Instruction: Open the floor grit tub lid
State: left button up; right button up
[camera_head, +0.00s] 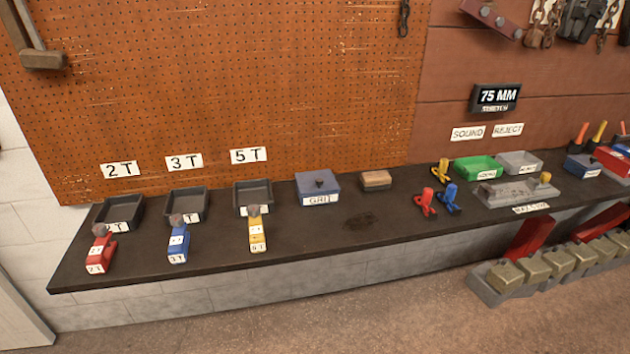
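A blue tub labelled GRIT (318,199) stands on the dark bench, in the middle of the head view. A flat blue lid (311,182) with a small dark knob (320,183) covers its top, and the lid looks closed. It is on the bench, not on the floor. I see no grit tub on the visible floor. Neither of my grippers is in view.
On the bench (330,240), black trays (185,190) stand left of the tub and a brown block (376,180) right of it. Red, blue and yellow tagged pieces lie in front of the trays. Brass-coloured weights (530,268) stand low at the right. The front floor (350,325) is clear.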

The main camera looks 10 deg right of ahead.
aim_at(319, 181)
jog(key=i+l, duration=0.25)
jog(key=l, duration=0.2)
jog(key=i+l, duration=0.3)
jog(key=l, duration=0.15)
jog(key=i+l, duration=0.25)
jog(key=l, duration=0.15)
